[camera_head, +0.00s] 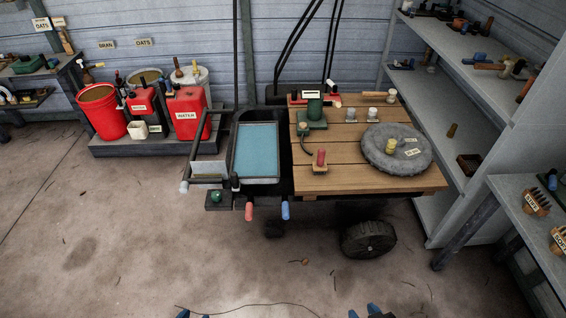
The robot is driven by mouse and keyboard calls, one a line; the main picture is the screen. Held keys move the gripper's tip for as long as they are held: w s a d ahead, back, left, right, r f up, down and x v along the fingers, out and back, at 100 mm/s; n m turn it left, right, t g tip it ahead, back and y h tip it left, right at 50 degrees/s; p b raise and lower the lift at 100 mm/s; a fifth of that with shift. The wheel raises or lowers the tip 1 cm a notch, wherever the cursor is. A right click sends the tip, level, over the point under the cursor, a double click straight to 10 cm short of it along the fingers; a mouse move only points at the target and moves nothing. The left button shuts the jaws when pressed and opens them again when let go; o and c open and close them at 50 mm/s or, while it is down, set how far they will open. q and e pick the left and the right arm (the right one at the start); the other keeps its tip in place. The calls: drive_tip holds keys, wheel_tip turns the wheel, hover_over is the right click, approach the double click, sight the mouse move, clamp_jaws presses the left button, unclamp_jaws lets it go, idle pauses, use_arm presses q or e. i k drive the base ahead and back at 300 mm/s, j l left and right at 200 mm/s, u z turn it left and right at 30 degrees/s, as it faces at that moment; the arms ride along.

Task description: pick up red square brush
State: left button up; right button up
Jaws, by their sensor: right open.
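The red square brush (320,160) stands on the wooden top of the cart (350,183), near its front left edge. Its red handle points up from a small square base. My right gripper (364,312) shows only as blue fingertips at the bottom edge; it is open and empty, well below and in front of the cart in the picture. My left gripper (192,315) barely shows at the bottom edge, far from the brush, and most of it is cut off.
A blue-bottomed tray (256,150) is at the left. Shelves (455,95) stand at the right. The floor in front is mostly clear.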

sight(320, 166)
drive_tip(key=i, duration=1.35)
drive_tip(key=z, duration=0.05)
